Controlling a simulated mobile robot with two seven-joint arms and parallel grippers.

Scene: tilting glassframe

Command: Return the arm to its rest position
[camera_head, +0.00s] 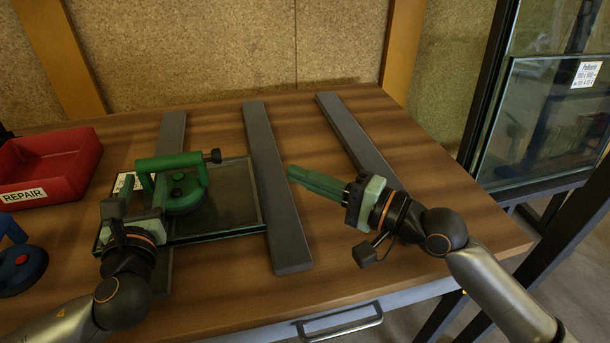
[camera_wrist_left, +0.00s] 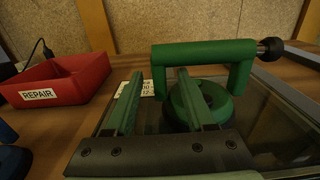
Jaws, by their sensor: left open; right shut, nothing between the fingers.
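My left gripper (camera_head: 142,190) is open and empty, just in front of a green suction lifter (camera_head: 186,190). In the left wrist view its two fingers (camera_wrist_left: 158,88) point toward the lifter (camera_wrist_left: 212,52), whose handle lies beyond the fingertips and not between them. I cannot tell whether a finger touches the lifter. The lifter sits on a glass pane (camera_head: 236,205) that lies across grey bars on the table. My right gripper (camera_head: 291,173) is shut and empty, held over the table between the middle and right bars, pointing left.
A red box labelled REPAIR (camera_head: 45,165) stands at the left. A blue suction lifter (camera_head: 18,262) is at the left edge. Grey bars (camera_head: 276,185) lie on the wooden table (camera_head: 440,175). A rack with glass (camera_head: 545,120) stands at the right. The table's right side is clear.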

